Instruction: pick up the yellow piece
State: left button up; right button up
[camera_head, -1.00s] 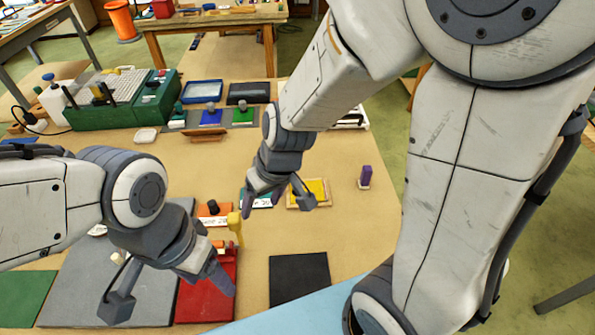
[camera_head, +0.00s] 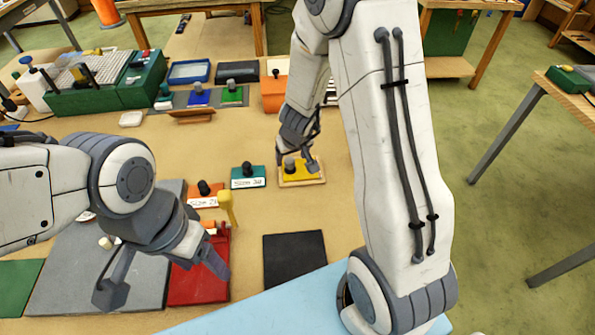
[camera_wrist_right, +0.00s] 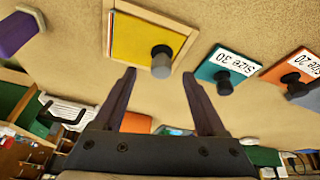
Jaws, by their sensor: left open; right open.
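The yellow piece (camera_head: 294,174) is a flat yellow square with a grey knob. It lies in a shallow wooden tray (camera_head: 287,184) at the middle of the table. In the right wrist view the yellow piece (camera_wrist_right: 130,40) shows with its knob (camera_wrist_right: 161,66) upright near one corner. My right gripper (camera_head: 297,160) is open and close over the tray. In the right wrist view the right gripper (camera_wrist_right: 159,74) has its fingertips apart on either side of the knob's line, not closed on it.
A teal "Size 30" block (camera_head: 248,183) and an orange block (camera_head: 204,202) stand left of the tray. A yellow upright tool (camera_head: 227,206) stands near the red mat (camera_head: 198,285). A black mat (camera_head: 294,259) lies in front. A purple piece (camera_wrist_right: 18,33) is beside the tray.

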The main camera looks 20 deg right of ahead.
aim_at(290, 160)
jog(key=b+x, duration=0.2)
jog(key=x, duration=0.2)
jog(key=shift+w+a+f, duration=0.15)
jog(key=shift+f, duration=0.1)
jog(key=shift+r, duration=0.1)
grip_shut()
jog(key=shift+r, duration=0.15)
jog(key=shift+r+p, duration=0.55)
jog(key=shift+p, duration=0.05)
notch_tip(290, 160, up, 3)
jog(key=p, duration=0.3)
jog(key=shift+r, duration=0.2)
jog(key=shift+s+d+r+b, duration=0.1)
jog(key=shift+s+d+b, duration=0.3)
jog(key=shift+s, duration=0.3)
jog(key=s+d+r, duration=0.4)
jog(key=s+r, duration=0.2)
jog(key=s, duration=0.3)
